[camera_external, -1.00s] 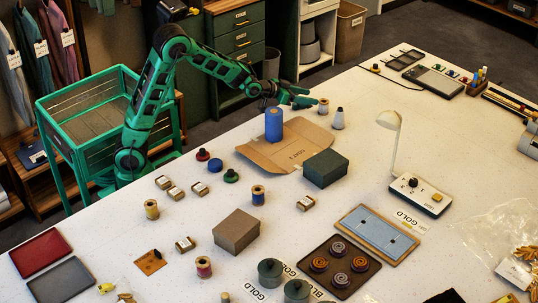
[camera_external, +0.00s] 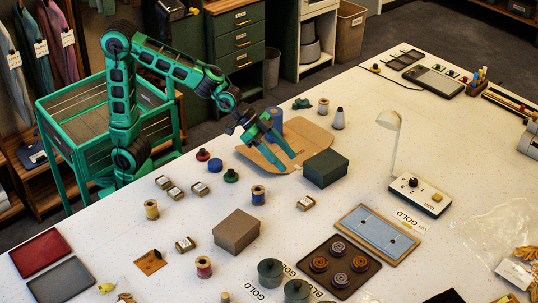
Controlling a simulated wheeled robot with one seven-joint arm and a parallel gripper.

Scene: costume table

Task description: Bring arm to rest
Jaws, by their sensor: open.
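My gripper (camera_external: 283,155) is open and empty. Its two green fingers point down and to the right above the flat brown cardboard piece (camera_external: 308,138) on the white table (camera_external: 340,210). A blue cylinder (camera_external: 276,118) stands on the cardboard just behind my gripper and is partly hidden by it. A small dark teal object (camera_external: 301,103) lies on the table beyond the cardboard, apart from my fingers. My arm is bent, rising from the left and coming down over the table.
A dark green box (camera_external: 325,169) stands right of my gripper. Thread spools (camera_external: 258,195), small labelled boxes (camera_external: 306,203) and a grey-brown box (camera_external: 236,231) stand in front. A white lamp (camera_external: 392,145) rises further right.

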